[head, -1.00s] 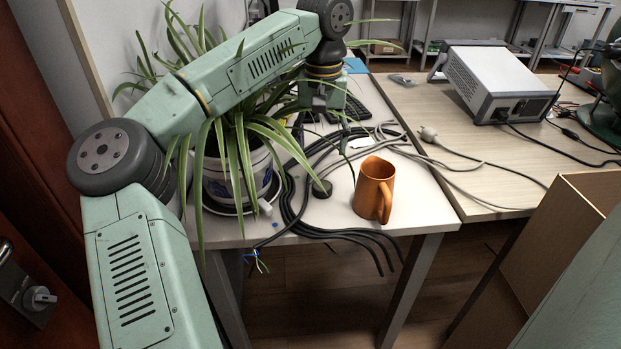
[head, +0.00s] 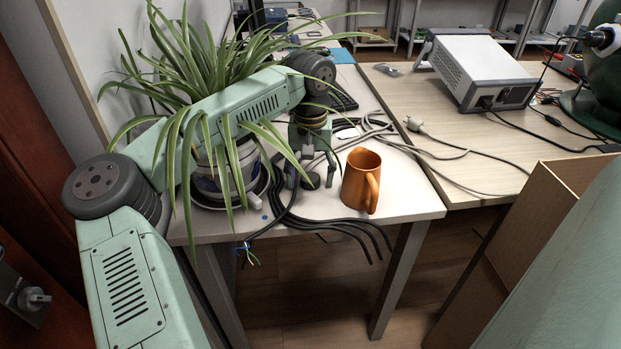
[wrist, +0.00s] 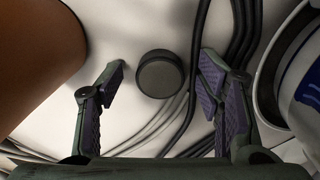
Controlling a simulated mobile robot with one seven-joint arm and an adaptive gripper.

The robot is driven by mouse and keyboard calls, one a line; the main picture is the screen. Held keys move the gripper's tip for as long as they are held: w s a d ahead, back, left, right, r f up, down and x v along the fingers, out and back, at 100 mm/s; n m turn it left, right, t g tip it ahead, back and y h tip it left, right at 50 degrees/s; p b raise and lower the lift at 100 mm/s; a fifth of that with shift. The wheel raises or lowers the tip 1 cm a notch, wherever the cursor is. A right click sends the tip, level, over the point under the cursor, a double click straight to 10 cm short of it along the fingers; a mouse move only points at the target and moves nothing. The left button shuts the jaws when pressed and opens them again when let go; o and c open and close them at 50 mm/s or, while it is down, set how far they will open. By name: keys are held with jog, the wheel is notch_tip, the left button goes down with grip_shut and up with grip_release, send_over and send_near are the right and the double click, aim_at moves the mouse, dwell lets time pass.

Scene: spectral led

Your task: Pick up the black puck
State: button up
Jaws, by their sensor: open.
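The black puck (wrist: 160,75) is a small round disc on the white tabletop. In the wrist view it lies upper centre, in the gap between my fingertips, and neither finger appears to touch it. My gripper (wrist: 163,67) is open and empty, with purple pads on both fingers. In the head view my gripper (head: 311,172) points down, low over the table at the puck (head: 312,181), which is partly hidden by the fingers.
An orange mug (head: 358,182) stands close to the right of my gripper. A potted spider plant (head: 205,165) stands to the left, its leaves overlapping my arm. Black cables (head: 335,222) and grey cables (head: 375,130) run near the puck. A grey box instrument (head: 483,68) sits further right.

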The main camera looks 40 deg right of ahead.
jog(key=c, duration=1.2)
